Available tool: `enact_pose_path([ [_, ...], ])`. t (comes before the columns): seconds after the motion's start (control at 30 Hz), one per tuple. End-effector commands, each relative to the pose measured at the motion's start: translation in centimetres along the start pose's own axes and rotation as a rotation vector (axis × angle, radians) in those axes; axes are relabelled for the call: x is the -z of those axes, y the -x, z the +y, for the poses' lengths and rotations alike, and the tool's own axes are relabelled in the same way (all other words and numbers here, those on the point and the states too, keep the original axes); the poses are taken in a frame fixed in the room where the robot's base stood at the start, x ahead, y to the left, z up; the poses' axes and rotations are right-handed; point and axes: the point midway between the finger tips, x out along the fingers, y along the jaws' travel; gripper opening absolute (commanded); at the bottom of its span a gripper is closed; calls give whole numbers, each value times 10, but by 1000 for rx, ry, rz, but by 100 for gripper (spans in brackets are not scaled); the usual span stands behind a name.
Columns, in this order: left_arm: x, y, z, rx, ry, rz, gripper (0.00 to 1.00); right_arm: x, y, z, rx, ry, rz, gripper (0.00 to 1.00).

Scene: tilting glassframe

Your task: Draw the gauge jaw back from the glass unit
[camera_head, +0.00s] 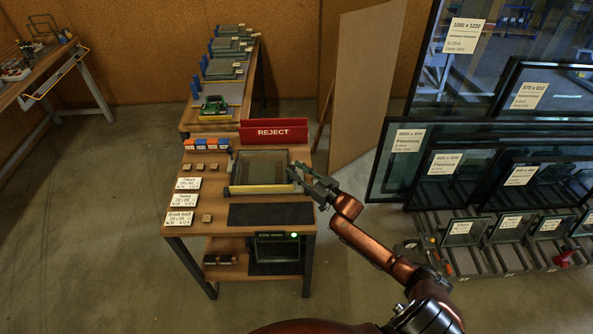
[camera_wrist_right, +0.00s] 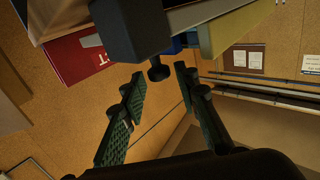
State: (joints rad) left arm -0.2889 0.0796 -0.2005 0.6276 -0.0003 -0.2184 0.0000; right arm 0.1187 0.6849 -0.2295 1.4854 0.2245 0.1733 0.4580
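The glass unit (camera_head: 262,166) lies in the tilting frame on the wooden bench, with a yellow strip (camera_head: 262,189) along its front edge. My right gripper (camera_head: 303,172) is at the frame's right side. In the right wrist view its two green ribbed fingers (camera_wrist_right: 159,80) are apart, with nothing gripped. A dark block (camera_wrist_right: 130,28) with a small black knob (camera_wrist_right: 158,70) shows just ahead of the fingertips; it looks like the gauge jaw. I cannot tell whether the jaw touches the glass. My left gripper is not in view.
A red REJECT sign (camera_head: 272,132) stands behind the frame. White label cards (camera_head: 182,200) and small wooden blocks lie at the bench's left. A dark mat (camera_head: 270,214) lies in front. Racks of glass panes (camera_head: 450,160) stand to the right, with a floor gap between.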

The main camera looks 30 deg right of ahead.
Motion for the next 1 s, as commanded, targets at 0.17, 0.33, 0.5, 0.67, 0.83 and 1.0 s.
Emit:
enact_pose_path([
  [0.17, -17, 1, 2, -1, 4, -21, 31, 0, 0, 0, 0, 0, 0, 15],
  [0.33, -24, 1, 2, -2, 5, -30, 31, 0, 0, 0, 0, 0, 0, 3],
  [0.5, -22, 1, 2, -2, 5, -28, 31, 0, 0, 0, 0, 0, 0, 0],
  [0.67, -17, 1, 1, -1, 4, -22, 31, 0, 0, 0, 0, 0, 0, 0],
  [0.83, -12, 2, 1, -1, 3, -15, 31, 0, 4, 4, -1, 1, -2, 0],
  [1.0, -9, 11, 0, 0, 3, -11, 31, 1, 25, 26, -2, 3, -4, 0],
])
